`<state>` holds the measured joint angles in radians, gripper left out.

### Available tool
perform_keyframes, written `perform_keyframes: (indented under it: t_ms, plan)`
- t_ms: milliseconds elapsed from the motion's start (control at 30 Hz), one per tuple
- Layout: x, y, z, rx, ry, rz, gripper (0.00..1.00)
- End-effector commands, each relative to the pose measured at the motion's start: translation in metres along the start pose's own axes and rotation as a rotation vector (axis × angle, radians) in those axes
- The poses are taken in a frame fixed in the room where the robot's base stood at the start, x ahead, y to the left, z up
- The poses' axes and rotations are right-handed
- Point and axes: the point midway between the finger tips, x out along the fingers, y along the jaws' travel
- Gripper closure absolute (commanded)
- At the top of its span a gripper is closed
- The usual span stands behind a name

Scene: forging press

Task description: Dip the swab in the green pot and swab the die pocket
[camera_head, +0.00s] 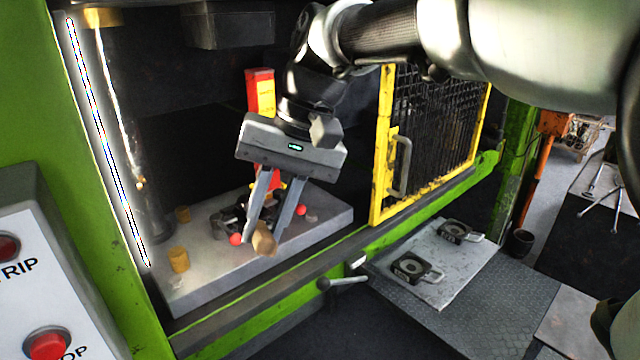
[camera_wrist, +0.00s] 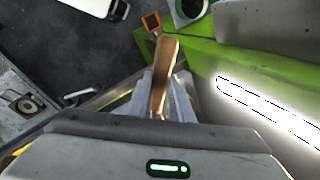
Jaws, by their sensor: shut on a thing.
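My gripper (camera_head: 262,228) is over the press bed, its fingers angled down and shut on the swab's wooden handle (camera_head: 264,241). In the wrist view the handle (camera_wrist: 166,65) stands out between the fingers (camera_wrist: 160,100). The swab's tip cannot be made out. Behind the fingers, a dark die block (camera_head: 228,220) sits on the pale bed (camera_head: 205,285), partly hidden by the gripper. Its pocket is not clearly visible. I cannot pick out the green pot with certainty. A round dark opening with a pale rim (camera_wrist: 188,10) shows at the wrist view's top.
A yellow mesh guard (camera_head: 390,150) stands right of my gripper. Red balls (camera_head: 236,239) and tan cylinders (camera_head: 179,260) are on the bed. A red-yellow unit (camera_head: 261,92) is behind. A plate with dark handled blocks (camera_head: 410,268) lies at right. The green press frame (camera_head: 90,260) borders the left.

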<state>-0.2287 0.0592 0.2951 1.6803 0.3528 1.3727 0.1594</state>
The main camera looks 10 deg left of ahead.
Motion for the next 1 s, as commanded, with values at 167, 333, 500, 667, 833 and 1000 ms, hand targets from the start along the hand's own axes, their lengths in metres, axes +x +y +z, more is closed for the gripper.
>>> perform_keyframes:
  t_ms: [167, 333, 500, 667, 833, 1000]
  plan:
    - [-0.011, -0.004, 0.000, -0.002, 0.003, -0.001, 1.00]
    - [-0.021, -0.008, 0.000, -0.002, 0.004, -0.001, 1.00]
    - [-0.030, -0.012, 0.000, -0.002, 0.005, -0.001, 1.00]
    - [-0.038, -0.015, 0.001, -0.001, 0.004, -0.001, 1.00]
    - [-0.042, -0.016, 0.002, -0.001, 0.003, -0.001, 1.00]
    - [-0.042, -0.014, 0.013, -0.001, 0.005, 0.000, 1.00]
